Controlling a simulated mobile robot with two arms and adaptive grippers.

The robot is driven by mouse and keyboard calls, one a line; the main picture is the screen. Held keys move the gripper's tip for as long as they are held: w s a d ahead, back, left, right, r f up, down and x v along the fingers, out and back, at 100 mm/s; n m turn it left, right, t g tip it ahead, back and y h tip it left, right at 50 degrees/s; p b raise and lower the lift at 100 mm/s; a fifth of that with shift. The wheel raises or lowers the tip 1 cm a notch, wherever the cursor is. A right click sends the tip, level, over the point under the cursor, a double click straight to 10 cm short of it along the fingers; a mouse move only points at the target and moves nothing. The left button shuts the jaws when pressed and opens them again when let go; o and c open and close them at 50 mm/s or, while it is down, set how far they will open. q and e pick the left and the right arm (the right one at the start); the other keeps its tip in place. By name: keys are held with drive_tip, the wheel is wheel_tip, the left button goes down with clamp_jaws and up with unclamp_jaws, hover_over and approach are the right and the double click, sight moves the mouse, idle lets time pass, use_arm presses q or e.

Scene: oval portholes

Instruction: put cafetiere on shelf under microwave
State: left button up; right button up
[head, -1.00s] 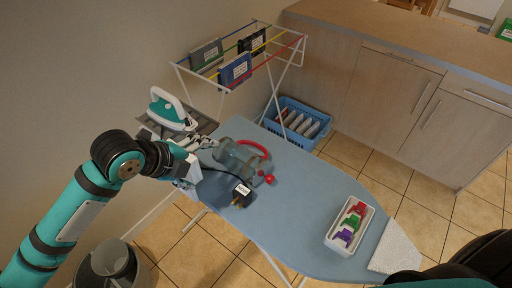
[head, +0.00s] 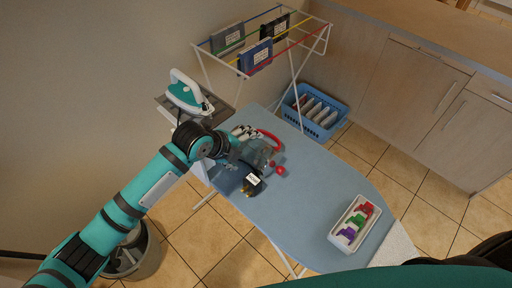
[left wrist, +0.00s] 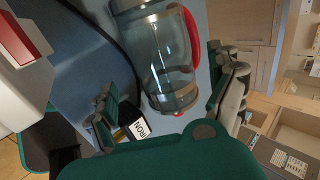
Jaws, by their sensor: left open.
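The cafetiere (head: 262,154), a clear glass jug with a red handle and what looks like a red knob, lies on its side on the blue ironing board (head: 310,187). My left gripper (head: 243,143) is at its left end, over part of it. In the left wrist view the glass body of the cafetiere (left wrist: 168,62) lies between the spread fingers of my left gripper (left wrist: 170,100); the fingers look apart from the glass. My right gripper is out of view. I cannot make out the microwave or the shelf under it.
A black plug with an IRON label (head: 252,184) lies close to the cafetiere. The iron (head: 188,95) stands behind my arm. A drying rack (head: 262,50) and blue basket (head: 318,115) are behind.

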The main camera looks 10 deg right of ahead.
sight(248, 149)
use_arm(q)
drive_tip(key=shift+w+d+f+p, duration=0.15)
drive_tip(key=shift+d+f+p, duration=0.1)
drive_tip(key=shift+f+p, duration=0.05)
drive_tip(key=p+x, duration=0.1)
drive_tip(key=x, duration=0.2)
drive_tip(key=shift+w+d, duration=0.15)
drive_tip(key=shift+w, duration=0.05)
drive_tip(key=shift+w+d+f, duration=0.2)
drive_tip(key=shift+d+f, duration=0.1)
drive_tip(key=shift+f, duration=0.25)
drive_tip(key=c, duration=1.4)
drive_tip(key=shift+r, duration=0.15)
drive_tip(key=shift+c, duration=0.4)
